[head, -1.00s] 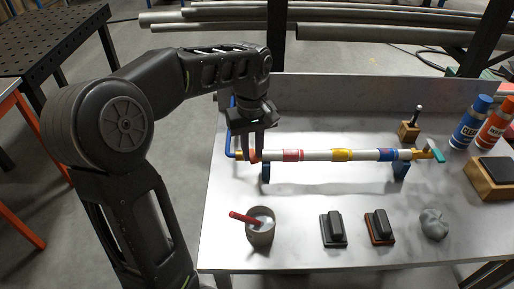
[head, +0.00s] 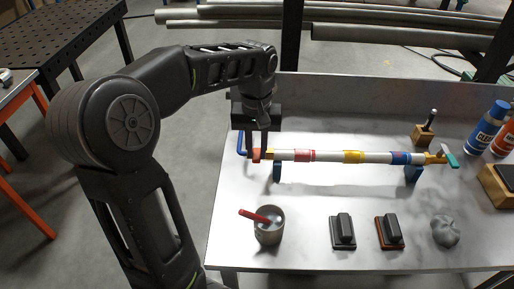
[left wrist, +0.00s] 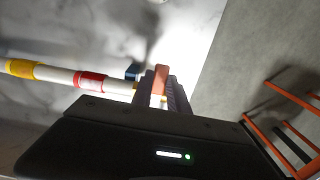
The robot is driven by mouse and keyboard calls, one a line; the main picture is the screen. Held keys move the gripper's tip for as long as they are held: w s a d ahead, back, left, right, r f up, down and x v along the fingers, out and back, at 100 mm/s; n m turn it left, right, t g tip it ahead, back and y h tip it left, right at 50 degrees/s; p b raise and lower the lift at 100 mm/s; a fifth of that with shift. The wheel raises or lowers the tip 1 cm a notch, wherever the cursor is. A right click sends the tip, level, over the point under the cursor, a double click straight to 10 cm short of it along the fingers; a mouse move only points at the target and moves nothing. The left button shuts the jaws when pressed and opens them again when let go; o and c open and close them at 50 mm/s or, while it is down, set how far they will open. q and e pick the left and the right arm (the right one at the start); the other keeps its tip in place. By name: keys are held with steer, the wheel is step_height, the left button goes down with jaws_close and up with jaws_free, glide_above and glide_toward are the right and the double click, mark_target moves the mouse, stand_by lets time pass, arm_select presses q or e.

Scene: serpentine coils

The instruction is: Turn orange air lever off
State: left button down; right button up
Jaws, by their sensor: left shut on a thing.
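The orange air lever (head: 257,155) is at the left end of the white pipe (head: 328,157), which has red, yellow and blue bands. In the left wrist view the orange lever (left wrist: 160,80) shows between the fingers. My left gripper (head: 257,150) points down at that end and is shut on the lever. A blue hose (head: 241,143) bends up beside the lever. A teal lever (head: 448,155) is on a brass fitting at the pipe's right end. Blue stands (head: 277,172) hold the pipe above the table. My right gripper is not in view.
On the metal table (head: 300,215) stand a grey cup (head: 269,233) with a red-handled tool, two dark blocks (head: 343,230) and a grey lump (head: 445,230). Blue and orange bottles (head: 485,128) and wooden blocks stand at the right. A raised panel runs along the back.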

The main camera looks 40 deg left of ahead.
mark_target(256, 154)
arm_select(q)
steer(key=c, duration=1.3)
jaws_free()
step_height(256, 154, up, 4)
steer(key=shift+r, duration=0.1)
step_height(256, 154, up, 3)
steer(key=shift+r+p, duration=0.1)
steer(key=shift+p, duration=0.6)
steer(key=shift+r, duration=0.25)
